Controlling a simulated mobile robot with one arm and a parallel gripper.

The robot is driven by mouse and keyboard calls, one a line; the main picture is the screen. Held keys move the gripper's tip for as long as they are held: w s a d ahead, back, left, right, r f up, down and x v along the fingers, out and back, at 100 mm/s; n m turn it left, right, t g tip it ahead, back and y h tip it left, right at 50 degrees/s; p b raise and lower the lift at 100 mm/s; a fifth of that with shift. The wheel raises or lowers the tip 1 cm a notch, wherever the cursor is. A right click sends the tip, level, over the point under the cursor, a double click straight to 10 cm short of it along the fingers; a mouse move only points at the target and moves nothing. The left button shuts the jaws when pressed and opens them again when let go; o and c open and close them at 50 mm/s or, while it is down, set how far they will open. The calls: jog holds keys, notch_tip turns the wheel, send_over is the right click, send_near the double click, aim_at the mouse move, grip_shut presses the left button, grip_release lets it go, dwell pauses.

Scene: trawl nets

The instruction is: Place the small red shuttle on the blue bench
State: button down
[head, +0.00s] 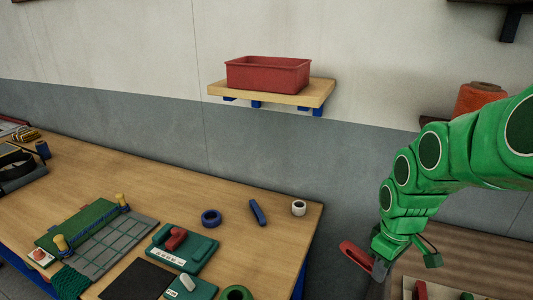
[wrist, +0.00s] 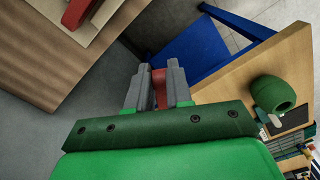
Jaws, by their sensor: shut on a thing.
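My gripper (head: 379,268) hangs at the right of the head view, off the right end of the bench. It is shut on the small red shuttle (head: 354,254), which sticks out to the left of the jaws. In the wrist view the red shuttle (wrist: 159,88) shows between the grey fingers of my gripper (wrist: 158,85). The blue bench (head: 285,228) has a wooden top and blue legs. Its blue frame also shows in the wrist view (wrist: 205,50). The shuttle is held clear of the bench top.
The bench bears a green roll (head: 237,293), a blue ring (head: 211,217), a blue tool (head: 257,212), a white roll (head: 298,207) and a green device (head: 200,250). Its right end has bare wood. A shelf (head: 318,92) holds a red bin (head: 268,75). Another wooden surface (head: 460,265) lies lower right.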

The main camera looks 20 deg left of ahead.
jog(key=s+a+f+n, duration=0.1)
jog(key=a+n, duration=0.2)
jog(key=a, duration=0.6)
jog(key=s+a+f+n, duration=0.1)
jog(key=s+a+n, duration=0.15)
jog(key=a, duration=0.75)
send_over(282, 260)
jog(key=shift+n, duration=0.45)
jog(key=f, duration=0.8)
jog(key=shift+s+d+f, duration=0.2)
jog(key=shift+s+f, duration=0.05)
jog(key=shift+s, duration=0.15)
jog(key=shift+w+a+f, duration=0.2)
jog(key=shift+w+f, duration=0.05)
jog(key=shift+f, duration=0.2)
jog(key=shift+w+a+f, duration=0.15)
jog(key=shift+w+f, duration=0.1)
jog(key=shift+f, duration=1.55)
jog(key=shift+f, duration=0.1)
jog(key=c, duration=1)
grip_release()
